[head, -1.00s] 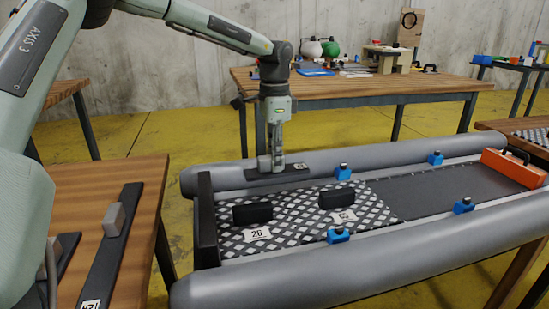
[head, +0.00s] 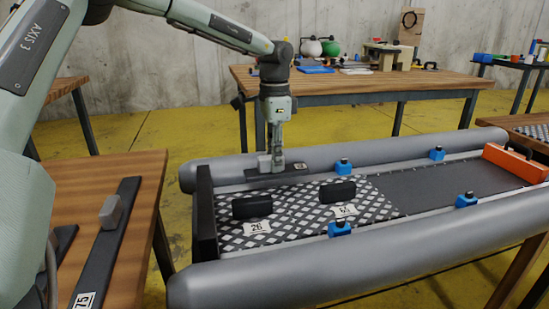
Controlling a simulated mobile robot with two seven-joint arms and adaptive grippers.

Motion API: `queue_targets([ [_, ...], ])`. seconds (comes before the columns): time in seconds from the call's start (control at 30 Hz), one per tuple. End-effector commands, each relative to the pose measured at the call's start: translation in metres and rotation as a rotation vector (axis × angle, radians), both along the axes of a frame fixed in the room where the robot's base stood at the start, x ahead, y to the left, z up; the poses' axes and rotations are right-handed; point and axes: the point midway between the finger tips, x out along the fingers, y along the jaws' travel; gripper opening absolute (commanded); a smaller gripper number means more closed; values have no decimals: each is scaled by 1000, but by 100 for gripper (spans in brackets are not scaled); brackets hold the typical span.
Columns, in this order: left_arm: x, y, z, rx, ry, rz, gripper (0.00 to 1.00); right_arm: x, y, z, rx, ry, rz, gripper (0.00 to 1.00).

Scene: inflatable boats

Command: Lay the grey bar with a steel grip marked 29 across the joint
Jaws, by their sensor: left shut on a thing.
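My left gripper (head: 270,162) points down and is shut on the steel grip of a dark grey bar (head: 291,169). The bar is level, its length running left to right, at the inner side of the boat's far grey tube (head: 400,147). The boat's floor has a checkered panel (head: 292,206) that meets a plain dark panel (head: 430,188) on the right. My right gripper is not in view.
Black blocks (head: 252,207) (head: 338,191) stand on the checkered panel beside labels, one reading 26. Blue clamps (head: 339,229) line both sides. An orange block (head: 515,164) sits at the right end. Another bar (head: 104,250), labelled 75, lies on the left table (head: 142,184).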

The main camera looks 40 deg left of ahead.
Motion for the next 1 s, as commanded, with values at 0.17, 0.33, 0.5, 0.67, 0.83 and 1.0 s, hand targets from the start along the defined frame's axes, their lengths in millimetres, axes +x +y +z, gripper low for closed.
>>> queue_targets([
  [0.17, 0, 0, 0, 0, 0, 0, 0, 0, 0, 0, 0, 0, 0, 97],
  [0.33, 0, 0, -2, 0, 0, 0, 0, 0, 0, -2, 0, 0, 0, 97],
  [0.5, 0, 0, -6, 0, 0, 0, 0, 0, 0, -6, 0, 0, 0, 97],
  [0.67, 0, 0, -9, 0, 0, 0, 0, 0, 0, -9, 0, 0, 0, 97],
  [0.83, 0, 0, -12, 0, 0, 0, 0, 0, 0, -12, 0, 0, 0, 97],
  [1.0, 0, 0, -15, -1, -1, 0, 0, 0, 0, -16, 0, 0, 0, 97],
])
